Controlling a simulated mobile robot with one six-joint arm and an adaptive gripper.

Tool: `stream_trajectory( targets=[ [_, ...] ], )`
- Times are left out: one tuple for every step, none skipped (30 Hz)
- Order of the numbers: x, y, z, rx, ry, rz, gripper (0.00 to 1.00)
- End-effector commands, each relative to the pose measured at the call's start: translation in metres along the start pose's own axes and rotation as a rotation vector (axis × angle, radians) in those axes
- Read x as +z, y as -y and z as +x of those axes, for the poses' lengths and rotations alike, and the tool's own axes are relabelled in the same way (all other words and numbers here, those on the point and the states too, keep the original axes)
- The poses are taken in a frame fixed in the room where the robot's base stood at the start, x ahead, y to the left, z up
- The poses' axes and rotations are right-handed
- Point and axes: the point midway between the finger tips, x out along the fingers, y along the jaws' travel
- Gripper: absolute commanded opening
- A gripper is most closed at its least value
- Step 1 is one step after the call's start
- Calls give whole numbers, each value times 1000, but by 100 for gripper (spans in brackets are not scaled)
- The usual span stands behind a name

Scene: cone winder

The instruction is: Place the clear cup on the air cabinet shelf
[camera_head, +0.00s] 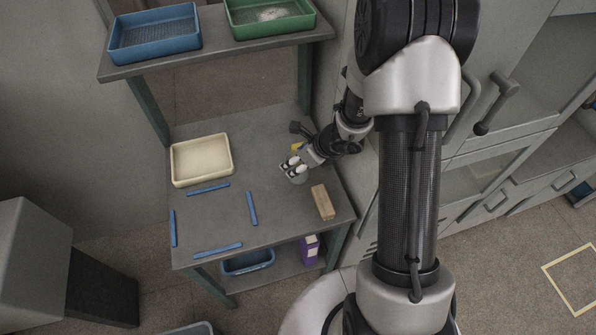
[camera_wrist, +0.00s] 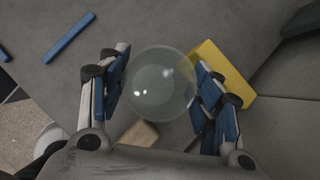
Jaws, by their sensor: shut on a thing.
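The clear cup (camera_wrist: 160,84) is round and see-through, and sits between the two fingers of my gripper (camera_wrist: 162,88) in the wrist view. My gripper is shut on it, one finger on each side. In the head view my gripper (camera_head: 293,168) is low over the right part of the grey table, with the cup (camera_head: 299,179) just below its fingertips and partly hidden. I cannot tell whether the cup touches the table top. Grey cabinets (camera_head: 486,150) with handles stand at the right; I cannot tell which part is the air cabinet shelf.
A wooden block (camera_head: 323,202) and a yellow block (camera_wrist: 225,70) lie close to the cup. A cream tray (camera_head: 202,160) and several blue strips (camera_head: 252,208) lie on the table (camera_head: 280,222). Blue (camera_head: 153,35) and green (camera_head: 270,14) trays stand on the raised shelf behind.

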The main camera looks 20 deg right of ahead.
Motion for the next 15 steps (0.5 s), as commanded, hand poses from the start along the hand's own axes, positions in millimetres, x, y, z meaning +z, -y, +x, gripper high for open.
stream_trajectory(
  targets=[
    [-6, 0, 8, 2, -2, 3, 35],
    [-9, -1, 13, 2, -3, 2, 35],
    [-13, -1, 19, 3, -3, 4, 35],
    [-15, -1, 23, 3, -2, 3, 35],
    [-18, -1, 26, 3, -2, 2, 35],
    [-20, -1, 30, 3, -2, 4, 35],
    [-21, -1, 32, 3, -2, 2, 35],
    [-22, -1, 33, 2, -1, 1, 35],
    [-22, 0, 34, 2, -1, 1, 35],
    [-22, 0, 34, 1, 0, 1, 35],
    [-22, 0, 34, 1, 0, 1, 35],
    [-22, 0, 33, 1, 0, 1, 35],
    [-21, 0, 33, 1, 0, 1, 35],
    [-21, 0, 33, 1, 0, 1, 35],
    [-21, 0, 33, 1, 0, 1, 35]
  ],
)
